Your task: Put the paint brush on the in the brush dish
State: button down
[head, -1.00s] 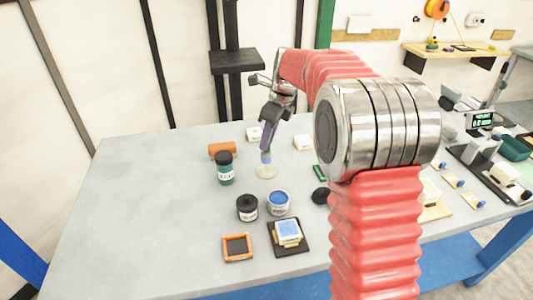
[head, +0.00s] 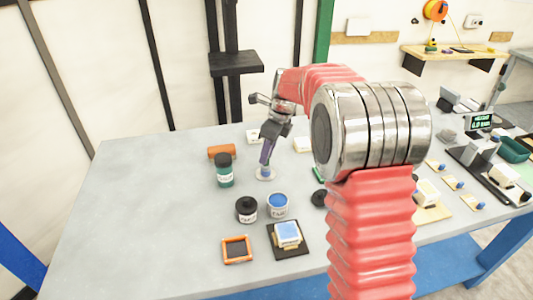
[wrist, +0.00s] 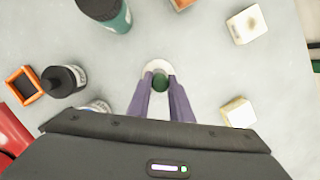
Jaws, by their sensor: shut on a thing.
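My gripper (head: 266,161) points down over the table with its purple fingers shut on a small upright thing, which I take to be the paint brush. In the wrist view its green round end (wrist: 160,82) shows between the fingertips. The pale round brush dish (wrist: 157,66) lies right below it; in the head view the dish (head: 259,176) sits on the grey table under the fingertips. The brush's lower end is at or just above the dish; I cannot tell if it touches. Most of the brush is hidden by the fingers.
A black-lidded jar (head: 246,211) and a blue-topped jar (head: 278,205) are in front. An orange frame (head: 237,249) and a blue pad (head: 287,234) lie nearer. The table's left side is clear.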

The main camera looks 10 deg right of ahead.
jog(key=shift+f, duration=0.1)
jog(key=c, duration=1.6)
grip_release()
jog(key=v, duration=1.2)
